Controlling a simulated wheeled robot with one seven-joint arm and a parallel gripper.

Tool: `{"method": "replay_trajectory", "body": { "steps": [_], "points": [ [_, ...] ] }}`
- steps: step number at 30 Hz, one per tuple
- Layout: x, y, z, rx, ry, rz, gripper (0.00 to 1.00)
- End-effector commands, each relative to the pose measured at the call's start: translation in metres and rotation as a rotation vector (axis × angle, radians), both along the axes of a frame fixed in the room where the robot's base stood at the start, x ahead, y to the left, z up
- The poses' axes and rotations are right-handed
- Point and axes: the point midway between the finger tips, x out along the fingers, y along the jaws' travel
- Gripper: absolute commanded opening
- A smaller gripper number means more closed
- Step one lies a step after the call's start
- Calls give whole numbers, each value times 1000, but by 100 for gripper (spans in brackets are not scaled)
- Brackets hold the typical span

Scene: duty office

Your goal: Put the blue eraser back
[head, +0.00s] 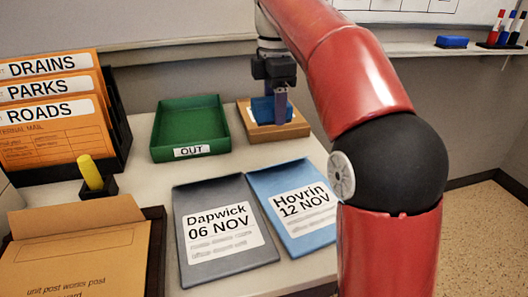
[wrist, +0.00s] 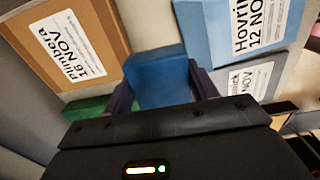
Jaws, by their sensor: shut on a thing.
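My gripper (head: 279,118) is shut on a blue block, the blue eraser (head: 262,110), at the back right of the desk. In the wrist view the eraser (wrist: 158,82) sits between the two purple fingers of my gripper (wrist: 163,90). In the head view it appears over a brown folder (head: 298,129); I cannot tell whether it touches it.
A green OUT tray (head: 190,128) stands left of my gripper, empty. A grey folder (head: 225,260) and a blue folder (head: 272,182) lie in front. A rack of orange envelopes (head: 55,140) and a yellow marker (head: 90,172) are at left. My arm covers the desk's right side.

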Motion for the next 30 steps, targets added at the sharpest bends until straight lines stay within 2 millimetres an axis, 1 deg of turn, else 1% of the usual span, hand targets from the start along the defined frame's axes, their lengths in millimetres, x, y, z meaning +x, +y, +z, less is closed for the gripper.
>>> {"method": "replay_trajectory", "body": {
  "steps": [5, 8, 12, 17, 21, 26, 30],
  "points": [
    [0, 0, -3, 0, 1, -1, 36],
    [0, 0, -15, 0, 2, 0, 36],
    [0, 0, -40, 0, 1, -1, 36],
    [0, 0, -55, 0, 2, -1, 36],
    [-1, 0, -78, 0, 2, -1, 36],
    [0, 0, -93, 0, 1, -1, 36],
    [0, 0, -97, 0, -1, -1, 36]
  ]
}}
